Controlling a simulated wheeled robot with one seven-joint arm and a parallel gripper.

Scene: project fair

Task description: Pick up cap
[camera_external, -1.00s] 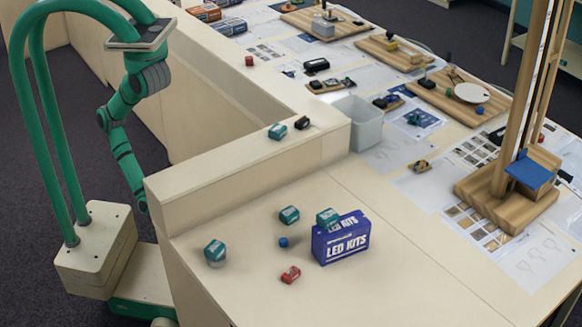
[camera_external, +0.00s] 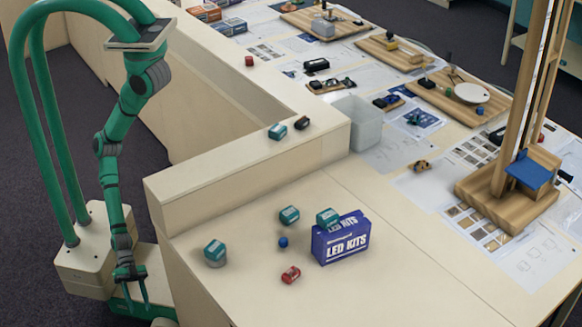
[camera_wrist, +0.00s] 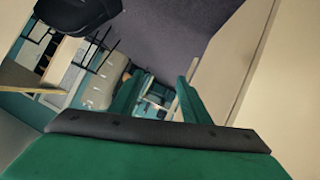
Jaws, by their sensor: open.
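A small blue round piece (camera_external: 283,242), which looks like the cap, lies on the near pale tabletop (camera_external: 400,275), left of the blue LED KITS box (camera_external: 340,238). My gripper (camera_external: 132,296) hangs low at the left, fingers pointing down and apart, with nothing between them. It is outside the table's left side, below the tabletop and well away from the blue piece. In the wrist view my gripper's green fingers (camera_wrist: 158,88) stand apart, and the cap is not visible there.
Teal-and-white boxes (camera_external: 289,215) and a red item (camera_external: 291,275) lie around the blue piece. A raised ledge (camera_external: 240,160) runs behind them, with a grey bin (camera_external: 358,122) at its end. A wooden stand (camera_external: 505,195) is at right.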

